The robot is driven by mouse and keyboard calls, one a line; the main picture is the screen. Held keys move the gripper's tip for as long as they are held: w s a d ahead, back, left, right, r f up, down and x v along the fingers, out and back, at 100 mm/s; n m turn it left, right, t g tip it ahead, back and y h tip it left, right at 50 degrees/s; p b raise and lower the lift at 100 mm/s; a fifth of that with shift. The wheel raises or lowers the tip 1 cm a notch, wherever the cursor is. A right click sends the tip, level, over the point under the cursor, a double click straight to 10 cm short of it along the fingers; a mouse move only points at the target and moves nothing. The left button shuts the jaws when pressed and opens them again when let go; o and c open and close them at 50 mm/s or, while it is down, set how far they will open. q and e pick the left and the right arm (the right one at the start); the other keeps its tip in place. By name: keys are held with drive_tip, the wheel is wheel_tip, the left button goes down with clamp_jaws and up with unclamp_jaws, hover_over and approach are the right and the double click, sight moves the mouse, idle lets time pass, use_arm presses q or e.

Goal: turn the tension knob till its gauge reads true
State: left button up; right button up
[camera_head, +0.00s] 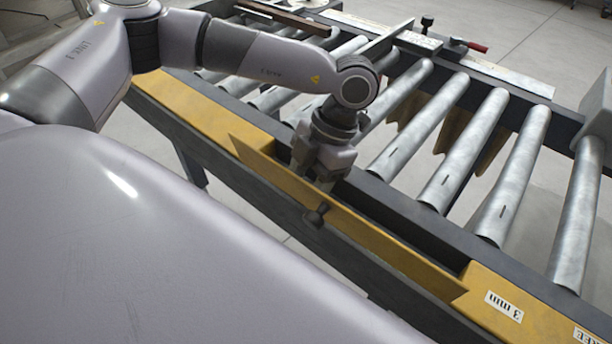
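My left gripper (322,178) points down over the near side rail of the roller conveyor. Its fingertips are partly hidden at the yellow plate, so I cannot tell whether they are apart or closed on anything. A small dark knob (317,214) sticks out from the near side of the yellow plate, just below the gripper. I cannot tell whether the gripper touches it, or whether it is the tension knob. No gauge face can be made out. My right gripper is not in view.
Metal rollers (510,170) lie beyond the yellow rail (400,255). An upside-down "3 min" label (503,305) is on the rail at lower right. A red-handled clamp lever (469,45) sits on the far side.

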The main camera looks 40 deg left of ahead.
use_arm(q)
clamp_jaws()
drive_tip(key=c, duration=0.8)
unclamp_jaws()
drive_tip(key=c, duration=0.8)
unclamp_jaws()
drive_tip(key=shift+n, duration=0.3)
drive_tip(key=c, duration=0.8)
unclamp_jaws()
drive_tip(key=n+h, duration=0.1)
drive_tip(key=n, duration=0.2)
drive_tip(key=shift+a+g, duration=0.15)
drive_tip(key=shift+g, duration=0.15)
drive_tip(key=c, duration=0.8)
unclamp_jaws()
drive_tip(key=n+h, duration=0.1)
drive_tip(key=n, duration=0.1)
drive_tip(key=n+h, duration=0.1)
drive_tip(key=n, duration=0.2)
drive_tip(key=shift+w+a+r+n, duration=0.1)
drive_tip(key=shift+a+n, duration=0.05)
drive_tip(key=shift+n, duration=0.15)
drive_tip(key=c, duration=0.8)
unclamp_jaws()
drive_tip(key=c, duration=0.8)
unclamp_jaws()
drive_tip(key=shift+o, duration=1.3)
unclamp_jaws()
drive_tip(key=shift+h, duration=0.3)
